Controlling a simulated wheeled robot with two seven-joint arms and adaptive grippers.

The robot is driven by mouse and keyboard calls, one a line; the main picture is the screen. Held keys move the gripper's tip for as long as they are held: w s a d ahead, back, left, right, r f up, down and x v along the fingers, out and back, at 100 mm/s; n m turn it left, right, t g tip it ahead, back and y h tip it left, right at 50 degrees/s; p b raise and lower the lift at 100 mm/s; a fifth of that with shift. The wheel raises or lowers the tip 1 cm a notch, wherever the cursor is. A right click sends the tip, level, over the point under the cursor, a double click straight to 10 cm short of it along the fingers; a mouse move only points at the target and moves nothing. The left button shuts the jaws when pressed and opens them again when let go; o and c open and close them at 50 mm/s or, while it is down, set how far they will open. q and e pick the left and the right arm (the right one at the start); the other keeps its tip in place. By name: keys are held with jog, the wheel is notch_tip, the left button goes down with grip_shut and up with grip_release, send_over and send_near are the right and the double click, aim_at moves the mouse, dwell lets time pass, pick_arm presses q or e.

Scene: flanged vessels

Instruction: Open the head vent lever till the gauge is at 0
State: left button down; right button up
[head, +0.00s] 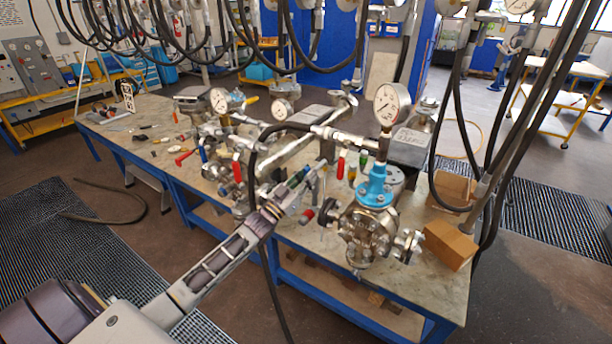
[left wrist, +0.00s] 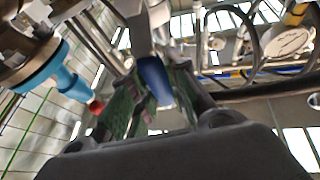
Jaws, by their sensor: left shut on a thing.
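My left gripper (head: 298,184) reaches in from the lower left over the workbench. In the left wrist view its green-padded fingers (left wrist: 155,95) are closed around a blue lever handle (left wrist: 155,82). The handle hangs from a grey metal part above it, and its grip is partly hidden by the fingers. In the head view the fingers hide most of this lever. A large white-faced gauge (head: 391,104) stands above the flanged steel vessel (head: 368,232) with the light blue neck (head: 375,186). Its reading is too small to tell. My right gripper is not seen.
Other gauges (head: 221,101) and pipes stand farther back on the bench (head: 140,122). Red-handled (head: 341,166) and other coloured levers are close to my left gripper. Black hoses hang across the view. A cardboard box (head: 450,245) sits at the bench's right edge.

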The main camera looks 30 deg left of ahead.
pick_arm(q)
jog(key=shift+f, duration=0.1)
jog(key=c, duration=1.3)
grip_release()
jog(key=shift+c, duration=0.2)
jog(key=v, duration=1.2)
dwell(0.5)
